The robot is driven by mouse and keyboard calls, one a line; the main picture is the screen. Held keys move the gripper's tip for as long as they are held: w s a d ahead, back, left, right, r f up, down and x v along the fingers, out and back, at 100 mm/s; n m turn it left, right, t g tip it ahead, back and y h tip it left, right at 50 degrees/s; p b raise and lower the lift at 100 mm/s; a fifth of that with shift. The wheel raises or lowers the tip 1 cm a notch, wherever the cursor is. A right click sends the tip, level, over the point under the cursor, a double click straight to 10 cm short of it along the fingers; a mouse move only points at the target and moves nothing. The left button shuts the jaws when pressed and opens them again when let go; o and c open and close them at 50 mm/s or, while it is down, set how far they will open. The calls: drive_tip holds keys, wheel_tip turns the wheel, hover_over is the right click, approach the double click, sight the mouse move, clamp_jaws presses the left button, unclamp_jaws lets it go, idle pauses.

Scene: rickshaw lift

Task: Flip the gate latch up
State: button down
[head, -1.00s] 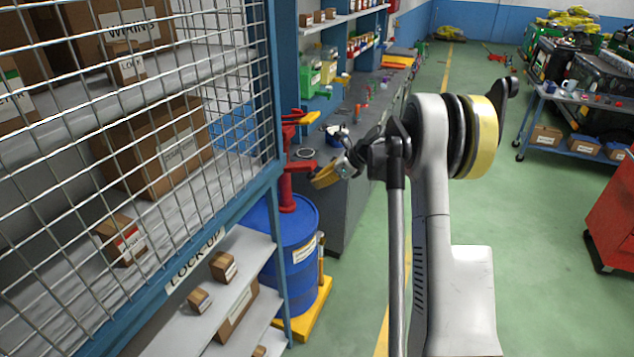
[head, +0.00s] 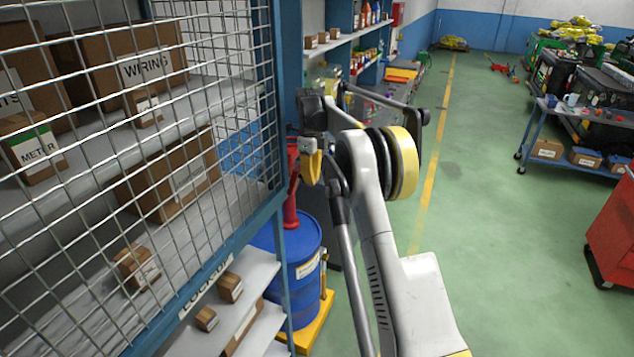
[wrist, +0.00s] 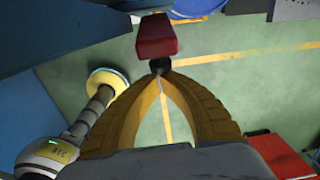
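No gate latch can be made out with certainty. The wire mesh cage (head: 150,130) with its blue frame fills the left of the head view. My gripper (head: 312,178) points down beside the cage's blue corner post (head: 281,110), in front of a red upright part over a blue drum.
The blue drum (head: 296,262) stands on a yellow base (head: 318,325) below my gripper. Shelves (head: 345,35) line the wall behind. A blue trolley (head: 575,155) and a red cabinet (head: 612,235) stand at the right. The green floor between is clear.

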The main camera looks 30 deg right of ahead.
drive_tip(key=shift+w+a+r+p, duration=0.6)
drive_tip(key=shift+w+a+r, duration=0.15)
drive_tip(key=shift+w+r, duration=0.2)
drive_tip(key=shift+s+d, duration=0.1)
drive_tip(key=shift+d, duration=0.15)
wheel_tip(320, 180, up, 10)
drive_tip(key=shift+a+f+p, duration=0.15)
drive_tip(key=shift+f+p, duration=0.1)
drive_tip(key=shift+p, duration=0.2)
idle(0.3)
